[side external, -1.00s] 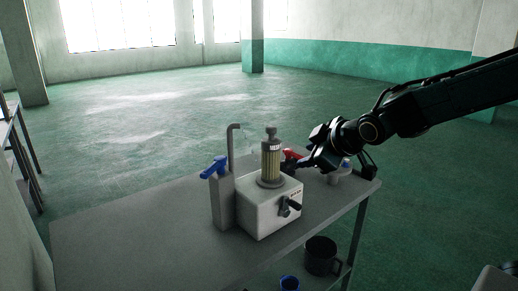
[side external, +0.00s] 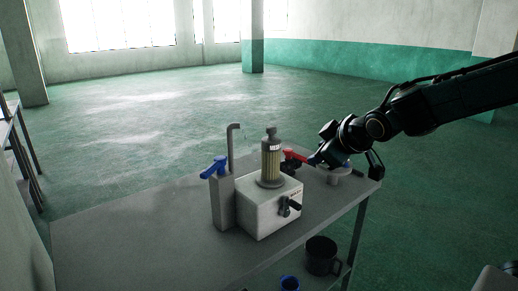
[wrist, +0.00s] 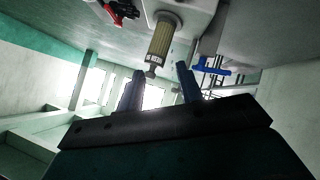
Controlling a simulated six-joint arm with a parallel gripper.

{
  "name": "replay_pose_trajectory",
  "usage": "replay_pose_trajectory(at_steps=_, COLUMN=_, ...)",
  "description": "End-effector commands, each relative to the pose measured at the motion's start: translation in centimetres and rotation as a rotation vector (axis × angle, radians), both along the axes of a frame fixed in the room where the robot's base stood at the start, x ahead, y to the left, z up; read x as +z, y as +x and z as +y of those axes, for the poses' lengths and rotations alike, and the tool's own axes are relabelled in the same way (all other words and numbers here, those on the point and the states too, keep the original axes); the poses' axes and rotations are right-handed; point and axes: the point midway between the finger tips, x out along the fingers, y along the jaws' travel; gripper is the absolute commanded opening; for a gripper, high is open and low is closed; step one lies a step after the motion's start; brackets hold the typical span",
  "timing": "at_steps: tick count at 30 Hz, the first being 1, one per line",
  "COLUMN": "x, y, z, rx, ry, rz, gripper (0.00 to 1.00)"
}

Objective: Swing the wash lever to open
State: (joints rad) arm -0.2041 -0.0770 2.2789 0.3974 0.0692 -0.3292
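A blue lever handle (side external: 214,167) sits on top of a grey post with a bent spout, left of the white box; it also shows at the upper right of the wrist view (wrist: 212,68). A red handle (side external: 294,155) with a black body lies behind the white box; it also shows at the top left of the wrist view (wrist: 114,14). No readable label shows which one is the wash lever. My gripper (wrist: 158,68) has its two fingers apart with nothing held between them. In the side view my gripper (side external: 318,157) is right of the red handle; its fingertips are hard to make out.
A white box (side external: 262,213) with a black knob (side external: 290,206) carries a ribbed filter cylinder (side external: 270,160) between my gripper and the blue lever. The table (side external: 130,235) is clear at left. Mugs sit on the lower shelf.

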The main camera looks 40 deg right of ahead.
Motion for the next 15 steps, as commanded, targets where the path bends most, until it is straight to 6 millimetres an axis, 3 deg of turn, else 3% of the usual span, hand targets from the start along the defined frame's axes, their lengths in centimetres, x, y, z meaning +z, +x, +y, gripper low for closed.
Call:
replay_pose_trajectory(at_steps=8, x=-1.6, y=4.7, z=1.0, rx=0.099, ry=-0.181, rz=-0.088, gripper=0.36)
replay_pose_trajectory(at_steps=15, x=-3.5, y=9.2, z=3.2, rx=0.238, ry=-0.414, rz=-0.201, gripper=0.36)
